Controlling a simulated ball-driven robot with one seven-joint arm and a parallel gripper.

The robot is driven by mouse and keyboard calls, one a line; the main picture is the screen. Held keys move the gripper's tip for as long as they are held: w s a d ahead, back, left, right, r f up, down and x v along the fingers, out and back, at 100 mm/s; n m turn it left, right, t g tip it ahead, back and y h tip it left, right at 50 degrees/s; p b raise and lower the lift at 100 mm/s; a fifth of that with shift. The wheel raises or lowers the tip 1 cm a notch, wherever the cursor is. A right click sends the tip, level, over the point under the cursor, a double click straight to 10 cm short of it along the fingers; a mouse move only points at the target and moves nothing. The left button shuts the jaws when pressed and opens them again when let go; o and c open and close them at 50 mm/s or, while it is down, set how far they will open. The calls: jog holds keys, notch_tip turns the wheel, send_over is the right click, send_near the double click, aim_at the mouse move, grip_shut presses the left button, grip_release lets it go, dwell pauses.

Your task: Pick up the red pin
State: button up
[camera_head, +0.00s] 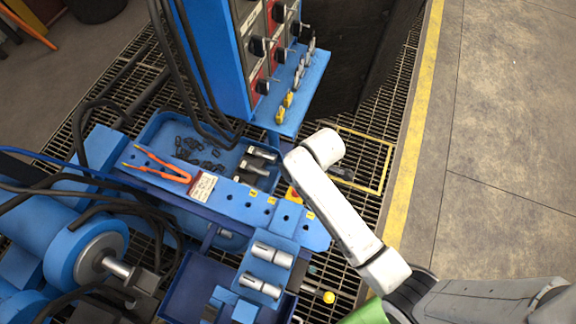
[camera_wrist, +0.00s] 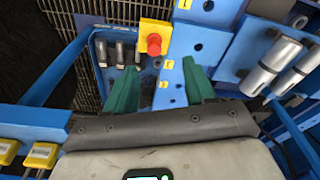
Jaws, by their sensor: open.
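No separate red pin is clear to me in either view. The most pin-like red thing is a round red knob (camera_wrist: 154,45) on a yellow box (camera_wrist: 153,31) in the wrist view. In the head view a small yellow and red patch (camera_head: 293,195) shows beside my white arm, partly hidden. My gripper (camera_wrist: 158,66) has two green fingers spread apart with nothing between them. The red knob appears just beyond and between the fingertips; I cannot tell the distance. In the head view my gripper is hidden behind my arm.
A blue bench plate with holes (camera_head: 228,202) carries orange-handled pliers (camera_head: 158,166). Behind it is a blue tray (camera_head: 160,127) with dark small parts and metal cylinders. Silver cylinders (camera_head: 272,254) lie at the front. A blue control panel (camera_head: 216,50) stands behind. Open floor (camera_head: 510,120) lies right.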

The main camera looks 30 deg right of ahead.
send_over(296, 194)
jog(key=d, duration=0.2)
jog(key=f, duration=0.5)
jog(key=shift+w+a, duration=0.2)
jog(key=shift+w+a+f+b, duration=0.1)
jog(key=shift+a+f+b, duration=0.05)
jog(key=shift+f, duration=0.85)
jog(key=shift+w+a+f+b, duration=0.1)
jog(key=shift+a+f+b, duration=0.05)
jog(key=shift+f, duration=0.8)
jog(key=shift+w+a+f+b, duration=0.1)
jog(key=shift+a+f+b, duration=0.05)
jog(key=shift+f, duration=0.85)
grip_shut()
